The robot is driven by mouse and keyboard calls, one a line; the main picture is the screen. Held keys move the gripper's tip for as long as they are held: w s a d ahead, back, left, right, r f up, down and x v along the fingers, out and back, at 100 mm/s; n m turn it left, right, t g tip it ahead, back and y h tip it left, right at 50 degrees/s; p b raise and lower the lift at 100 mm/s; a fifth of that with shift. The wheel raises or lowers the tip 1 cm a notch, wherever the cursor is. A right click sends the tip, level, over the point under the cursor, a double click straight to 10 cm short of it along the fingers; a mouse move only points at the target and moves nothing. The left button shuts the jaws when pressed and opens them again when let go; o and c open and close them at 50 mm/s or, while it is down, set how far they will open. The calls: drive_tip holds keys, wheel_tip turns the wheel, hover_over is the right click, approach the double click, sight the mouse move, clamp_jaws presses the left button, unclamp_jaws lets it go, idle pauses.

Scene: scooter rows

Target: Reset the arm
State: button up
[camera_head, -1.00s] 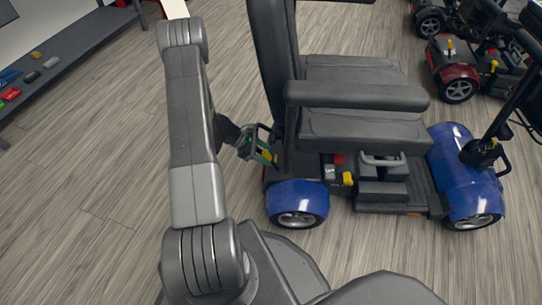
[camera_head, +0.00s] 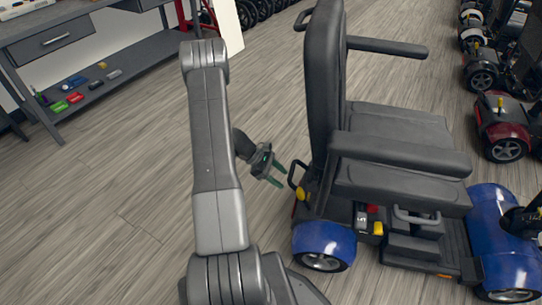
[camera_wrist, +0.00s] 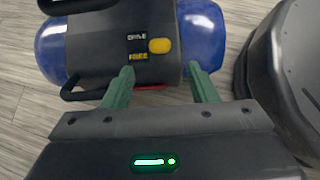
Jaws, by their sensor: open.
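My gripper (camera_head: 276,172) is open and empty in the head view, just left of the blue scooter's rear handle. Its two green fingers point toward the scooter. In the wrist view the open fingers (camera_wrist: 163,85) stand apart with the scooter's rear beyond them. The blue scooter (camera_head: 320,240) has a dark seat and armrests. A yellow lever (camera_wrist: 159,46) beside "DRIVE" and "FREE" labels shows on its rear, and a black handle loop (camera_wrist: 85,94) lies left of the fingers. I cannot tell whether anything touches the scooter.
A grey workbench (camera_head: 60,40) with a lower shelf of small colored items stands at the upper left. A red scooter (camera_head: 503,125) and others line the right side. Wood floor is clear at the left and lower left.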

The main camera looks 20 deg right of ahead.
sight(304, 195)
drive_tip(key=b+x, duration=0.3)
drive_tip(key=x, duration=1)
drive_tip(key=shift+d+f+b, duration=0.2)
drive_tip(key=shift+f+b, duration=0.1)
drive_tip(key=shift+b, duration=0.1)
